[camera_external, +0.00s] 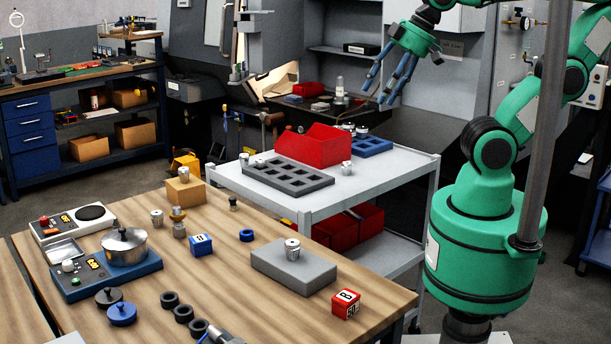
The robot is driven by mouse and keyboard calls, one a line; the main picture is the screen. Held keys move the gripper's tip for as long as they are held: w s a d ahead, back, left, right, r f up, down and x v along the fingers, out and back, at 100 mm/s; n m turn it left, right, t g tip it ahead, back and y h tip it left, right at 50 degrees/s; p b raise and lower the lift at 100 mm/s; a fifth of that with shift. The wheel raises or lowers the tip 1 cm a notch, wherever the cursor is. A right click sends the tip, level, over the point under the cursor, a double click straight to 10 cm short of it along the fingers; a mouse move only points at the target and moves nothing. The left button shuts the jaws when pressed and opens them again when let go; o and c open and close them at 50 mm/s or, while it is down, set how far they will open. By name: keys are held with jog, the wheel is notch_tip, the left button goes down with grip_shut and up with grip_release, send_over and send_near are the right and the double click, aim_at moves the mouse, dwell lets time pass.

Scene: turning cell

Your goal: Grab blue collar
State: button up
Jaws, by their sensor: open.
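A small blue collar (247,235), a ring with a hole, lies flat on the wooden table (215,268), right of the blue cube (201,245) and behind the grey block (293,266). My gripper (381,92) is at the upper right, high above the grey cart and well away from the collar. Its blue fingers are spread open and point down, with nothing between them. The collar is fully in view, and nothing covers it.
A metal knurled part (292,249) stands on the grey block. A red numbered cube (346,304) sits near the front right edge. Several black rings (184,313) lie in front. A pot (125,247) stands at left. The grey cart (330,195) carries a red bin (307,146).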

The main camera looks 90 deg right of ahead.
jog(key=m+g+p, duration=0.1)
jog(key=m+g, duration=0.2)
jog(key=g, duration=0.3)
send_over(247, 235)
jog(key=d, duration=0.2)
notch_tip(247, 235, down, 26)
jog(key=shift+w+r, duration=0.15)
jog(key=shift+w, duration=0.1)
jog(key=shift+f+b, duration=0.55)
jog(key=shift+f, duration=3.75)
